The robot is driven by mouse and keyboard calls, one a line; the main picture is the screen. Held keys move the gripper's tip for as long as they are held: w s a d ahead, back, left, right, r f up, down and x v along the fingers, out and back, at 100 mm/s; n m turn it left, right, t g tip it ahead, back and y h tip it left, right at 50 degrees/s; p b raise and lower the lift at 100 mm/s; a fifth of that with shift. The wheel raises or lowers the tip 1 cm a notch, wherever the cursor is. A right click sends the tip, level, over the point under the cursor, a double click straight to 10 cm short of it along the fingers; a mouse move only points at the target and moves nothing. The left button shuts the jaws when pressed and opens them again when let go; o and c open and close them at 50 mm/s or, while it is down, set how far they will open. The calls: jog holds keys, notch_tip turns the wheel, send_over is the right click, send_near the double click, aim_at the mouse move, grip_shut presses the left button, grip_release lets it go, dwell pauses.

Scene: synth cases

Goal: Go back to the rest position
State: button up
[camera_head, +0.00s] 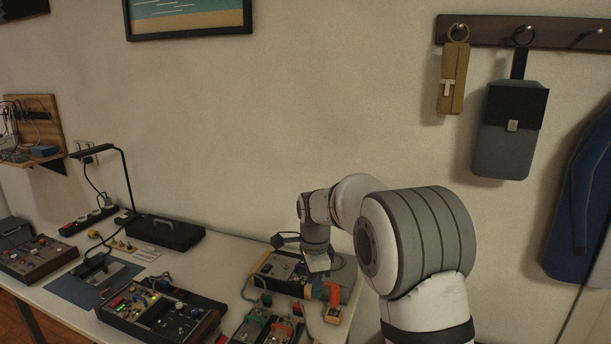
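My arm comes up from the lower right of the head view and bends left and down over the table. My gripper (318,264) is at the arm's end, pointing down above or beside a grey panel box (277,267) at the table's back right. Its fingers are too small and too poorly seen to tell whether they are open or shut. I cannot tell if it touches the box.
The white table (228,257) holds several control panels, one a large lit panel (150,312). A black case (165,231) and a lamp (128,180) stand at the back. A grey bag (507,145) and a tan pouch (452,80) hang on the wall at right.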

jog(key=s+d+r+n, duration=0.2)
jog(key=s+d+n, duration=0.2)
jog(key=s, duration=0.6)
jog(key=s+d+r+n+t+p, duration=0.1)
jog(key=s+d+n, duration=0.3)
jog(key=s, duration=0.6)
jog(key=s+d+r+n+t, duration=0.1)
jog(key=s+d+r+n, duration=0.2)
jog(key=s, duration=0.7)
jog(key=d+n, duration=0.2)
jog(key=n, duration=0.2)
jog(key=shift+s+p, duration=0.35)
jog(key=shift+s, duration=0.05)
